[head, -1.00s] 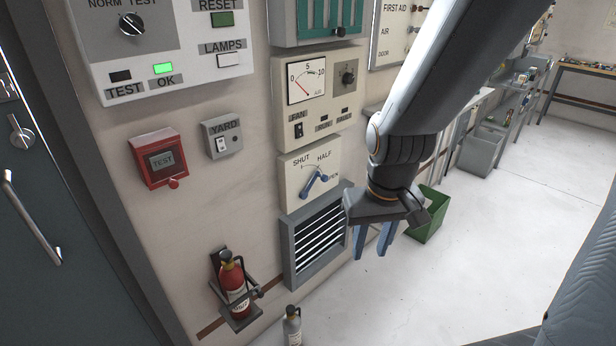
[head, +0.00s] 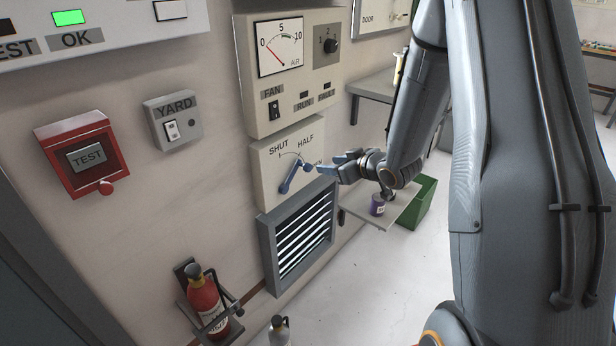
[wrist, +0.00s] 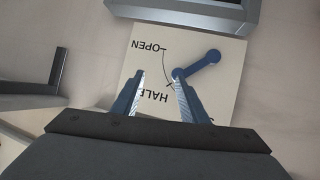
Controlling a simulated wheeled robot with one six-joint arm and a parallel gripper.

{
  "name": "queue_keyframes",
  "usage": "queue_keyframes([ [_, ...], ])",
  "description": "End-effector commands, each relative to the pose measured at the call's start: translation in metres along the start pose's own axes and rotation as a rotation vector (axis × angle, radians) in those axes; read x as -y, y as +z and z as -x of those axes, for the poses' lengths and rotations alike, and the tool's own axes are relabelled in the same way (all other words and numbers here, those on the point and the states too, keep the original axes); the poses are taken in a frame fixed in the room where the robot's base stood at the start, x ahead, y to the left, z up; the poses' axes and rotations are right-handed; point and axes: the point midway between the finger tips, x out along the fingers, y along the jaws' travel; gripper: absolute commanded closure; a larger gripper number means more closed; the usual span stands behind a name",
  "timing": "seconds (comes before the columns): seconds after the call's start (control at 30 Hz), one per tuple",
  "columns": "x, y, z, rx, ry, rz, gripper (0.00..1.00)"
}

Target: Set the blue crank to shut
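The blue crank (head: 294,178) is on a cream panel (head: 262,165) on the wall, marked SHUT, HALF and OPEN. Its arm slants up and right in the head view, with its end below HALF. In the wrist view the crank (wrist: 197,64) appears upside down, its near end between the OPEN and HALF marks. My gripper (head: 328,168) is just right of the crank's upper end. In the wrist view my gripper (wrist: 158,77) is open, and its right fingertip overlaps the crank's end. I cannot tell whether they touch.
A louvred vent (head: 268,249) sits directly below the panel, and a gauge and fan box (head: 255,62) above it. A red TEST box (head: 73,132) and YARD switch (head: 155,105) are left. A fire extinguisher (head: 205,301) hangs below. A green bin (head: 424,208) stands right.

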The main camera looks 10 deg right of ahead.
Motion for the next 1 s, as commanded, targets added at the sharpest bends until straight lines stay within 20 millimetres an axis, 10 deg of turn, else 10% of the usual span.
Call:
queue_keyframes([
  [0.4, 0.015, 0.031, -0.013, -0.457, -0.276, -0.048, 0.6],
  [1.0, 0.035, -0.002, -0.068, -0.48, -0.29, -0.051, 0.6],
])
